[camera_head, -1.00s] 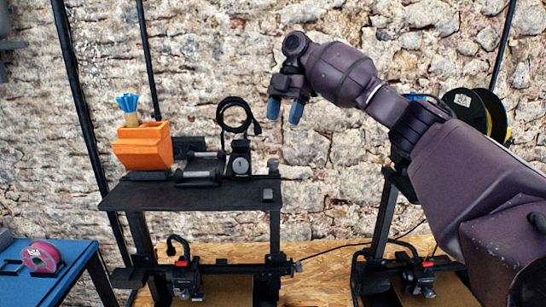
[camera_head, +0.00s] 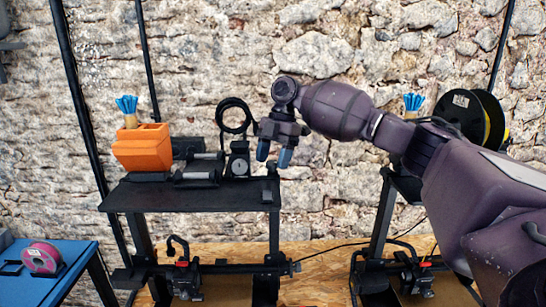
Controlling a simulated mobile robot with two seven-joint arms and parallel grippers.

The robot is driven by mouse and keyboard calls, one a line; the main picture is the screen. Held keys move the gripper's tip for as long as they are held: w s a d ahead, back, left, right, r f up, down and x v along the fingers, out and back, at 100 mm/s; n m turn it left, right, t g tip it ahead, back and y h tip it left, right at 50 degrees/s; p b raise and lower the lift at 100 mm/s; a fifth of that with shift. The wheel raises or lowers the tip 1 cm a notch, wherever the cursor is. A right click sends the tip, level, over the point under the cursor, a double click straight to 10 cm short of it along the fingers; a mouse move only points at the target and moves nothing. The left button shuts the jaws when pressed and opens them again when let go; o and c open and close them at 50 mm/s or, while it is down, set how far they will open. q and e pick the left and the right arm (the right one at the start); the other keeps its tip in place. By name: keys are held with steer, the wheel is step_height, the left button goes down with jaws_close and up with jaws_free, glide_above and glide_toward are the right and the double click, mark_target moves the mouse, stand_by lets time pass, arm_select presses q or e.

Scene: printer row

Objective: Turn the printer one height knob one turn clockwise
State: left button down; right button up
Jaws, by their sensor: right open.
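The left printer (camera_head: 190,196) is a black frame with a flat top plate. A small dark knob (camera_head: 272,168) stands at the right end of its top; I take it for the height knob. My right gripper (camera_head: 274,155) points down with its two blue-grey fingers apart and empty. Its fingertips appear just above the knob in the picture and partly cover the view of it. I cannot tell whether they touch it or how far apart in depth they are. My left gripper is out of view.
On the printer's top are an orange box (camera_head: 143,148), dark blocks and a looped black cable (camera_head: 234,104). A second printer (camera_head: 382,225) with a black spool (camera_head: 470,118) stands right, partly behind my arm. A blue table (camera_head: 70,275) with a pink spool (camera_head: 42,257) is lower left.

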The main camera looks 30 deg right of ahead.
steer(key=shift+c, duration=0.2)
steer(key=c, duration=0.9)
steer(key=shift+m, duration=0.4)
